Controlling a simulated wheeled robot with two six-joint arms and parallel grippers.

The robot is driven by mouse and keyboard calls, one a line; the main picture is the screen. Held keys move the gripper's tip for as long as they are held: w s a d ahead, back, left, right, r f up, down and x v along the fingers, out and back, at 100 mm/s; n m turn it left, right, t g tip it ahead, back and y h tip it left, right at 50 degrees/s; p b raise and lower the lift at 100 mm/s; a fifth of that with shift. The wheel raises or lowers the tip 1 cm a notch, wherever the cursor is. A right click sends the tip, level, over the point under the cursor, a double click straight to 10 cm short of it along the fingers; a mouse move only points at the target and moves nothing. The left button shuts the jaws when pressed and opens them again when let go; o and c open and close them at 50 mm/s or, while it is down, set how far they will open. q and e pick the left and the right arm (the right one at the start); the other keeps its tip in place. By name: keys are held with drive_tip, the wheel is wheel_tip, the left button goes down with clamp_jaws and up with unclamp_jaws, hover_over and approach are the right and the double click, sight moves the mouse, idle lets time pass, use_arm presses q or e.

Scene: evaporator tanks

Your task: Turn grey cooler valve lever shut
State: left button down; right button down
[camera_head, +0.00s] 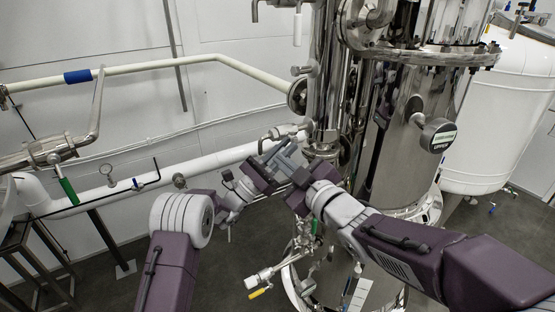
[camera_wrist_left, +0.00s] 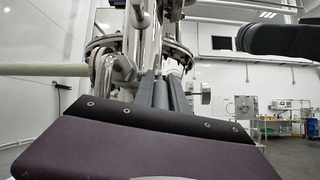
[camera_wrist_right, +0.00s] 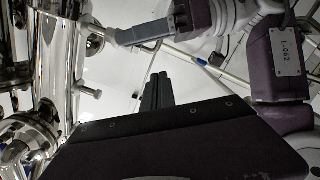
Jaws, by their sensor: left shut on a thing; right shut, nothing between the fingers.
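My left gripper (camera_head: 285,150) reaches in from the left to the steel column, with its grey fingers at a pale grey lever-like piece (camera_wrist_right: 112,36). They are shut on it, though the grip itself is partly hidden. In the left wrist view the left fingers (camera_wrist_left: 168,95) point at the column's pipework. My right gripper (camera_wrist_right: 156,92) is shut and empty, its dark fingers together, below the left gripper's fingers. In the head view the right gripper crosses close to the left one, so the lever is hard to make out there.
The steel column (camera_head: 395,150) stands just beyond both grippers. A white pipe (camera_head: 120,190) runs along the wall at left. A yellow-handled valve (camera_head: 262,291) sits low by the column. A white tank (camera_head: 495,110) stands at right. Grey floor is free at lower left.

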drive_tip(key=w+a+f, duration=0.2)
drive_tip(key=w+f, duration=0.1)
drive_tip(key=w, duration=0.4)
drive_tip(key=shift+f, duration=0.25)
